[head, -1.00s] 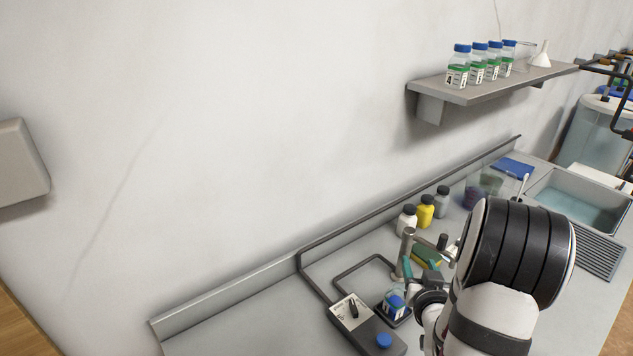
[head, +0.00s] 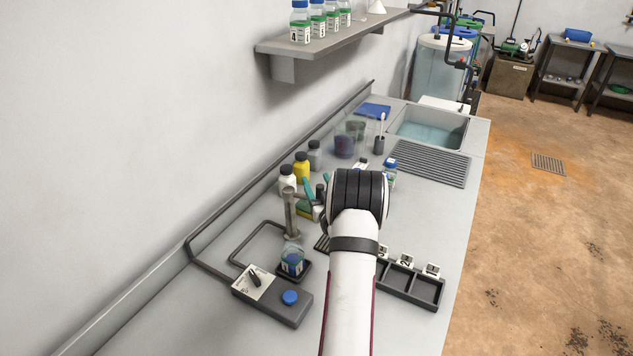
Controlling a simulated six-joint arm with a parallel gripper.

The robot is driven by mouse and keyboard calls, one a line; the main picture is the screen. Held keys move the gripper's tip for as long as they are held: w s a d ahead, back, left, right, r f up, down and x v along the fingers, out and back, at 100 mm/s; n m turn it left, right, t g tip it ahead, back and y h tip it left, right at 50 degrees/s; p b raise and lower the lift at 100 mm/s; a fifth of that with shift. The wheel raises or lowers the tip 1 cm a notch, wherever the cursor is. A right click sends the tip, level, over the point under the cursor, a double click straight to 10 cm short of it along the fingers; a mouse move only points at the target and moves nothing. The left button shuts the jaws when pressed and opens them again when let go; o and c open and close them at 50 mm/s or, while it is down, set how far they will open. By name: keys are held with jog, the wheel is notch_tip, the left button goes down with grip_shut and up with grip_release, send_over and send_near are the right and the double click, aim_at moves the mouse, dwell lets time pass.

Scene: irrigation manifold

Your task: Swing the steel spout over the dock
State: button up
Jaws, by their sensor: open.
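The steel spout's upright post (head: 290,212) stands behind the dock. Its swinging arm is mostly lost among other things to the right, so I cannot tell its exact direction. My gripper (head: 313,201) is mostly hidden behind my arm. Teal finger-like parts show just right of the post, apart from each other. Contact with the spout cannot be made out.
A control box (head: 285,312) with a dial and blue button is in front of the dock. A black numbered rack (head: 412,289) lies right of my arm. White, yellow and grey bottles (head: 302,166) stand behind the post. The left counter is clear.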

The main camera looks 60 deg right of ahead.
jog(key=shift+w+d, duration=0.25)
jog(key=shift+w, duration=0.05)
grip_shut()
dwell(1.3)
